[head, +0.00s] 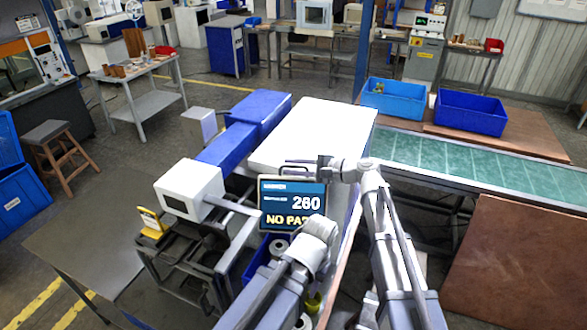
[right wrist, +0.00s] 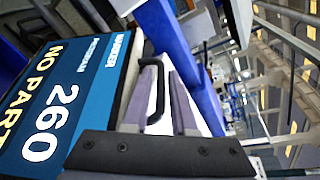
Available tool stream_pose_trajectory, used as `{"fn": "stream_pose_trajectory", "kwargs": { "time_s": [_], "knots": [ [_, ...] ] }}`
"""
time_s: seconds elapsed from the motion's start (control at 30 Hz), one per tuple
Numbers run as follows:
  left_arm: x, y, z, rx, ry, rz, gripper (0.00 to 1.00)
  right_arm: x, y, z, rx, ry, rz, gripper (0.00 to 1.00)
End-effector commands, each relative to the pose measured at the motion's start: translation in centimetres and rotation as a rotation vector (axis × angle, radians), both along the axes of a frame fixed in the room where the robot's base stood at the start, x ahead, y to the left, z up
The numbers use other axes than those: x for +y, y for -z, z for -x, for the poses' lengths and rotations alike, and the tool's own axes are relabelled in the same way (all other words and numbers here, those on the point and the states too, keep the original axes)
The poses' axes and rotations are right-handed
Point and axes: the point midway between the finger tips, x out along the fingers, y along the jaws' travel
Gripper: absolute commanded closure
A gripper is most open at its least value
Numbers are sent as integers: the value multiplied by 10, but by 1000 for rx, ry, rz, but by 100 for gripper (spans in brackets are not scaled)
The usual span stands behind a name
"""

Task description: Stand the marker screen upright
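The marker screen (head: 292,203) is a dark blue panel reading "260" and "NO PART", facing me in the middle of the head view. My left arm hides its lower right part. In the right wrist view the screen (right wrist: 60,95) fills the left side. A dark loop handle (right wrist: 153,90) stands out from its top edge. My right gripper (head: 323,170) is at the handle, above the screen's top edge. In the wrist view its fingers (right wrist: 160,105) are apart, with the handle between them. I cannot tell how far the screen leans. My left gripper's fingers do not show.
A white-topped machine (head: 318,135) stands just behind the screen, with blue housings to its left. A white box (head: 190,188) on an arm is left of the screen. Blue bins (head: 470,112) and a green conveyor (head: 470,170) are at the right.

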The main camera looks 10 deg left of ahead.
Motion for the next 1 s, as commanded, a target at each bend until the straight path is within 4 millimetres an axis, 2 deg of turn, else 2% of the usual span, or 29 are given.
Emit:
{"fn": "stream_pose_trajectory", "kwargs": {
  "time_s": [0.17,0.4,1.0],
  "knots": [
    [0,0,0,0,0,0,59,0,0,0,0,0,0,75],
    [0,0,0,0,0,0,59,0,0,0,0,0,0,100],
    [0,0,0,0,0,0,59,0,0,0,0,-1,1,100]
  ]
}}
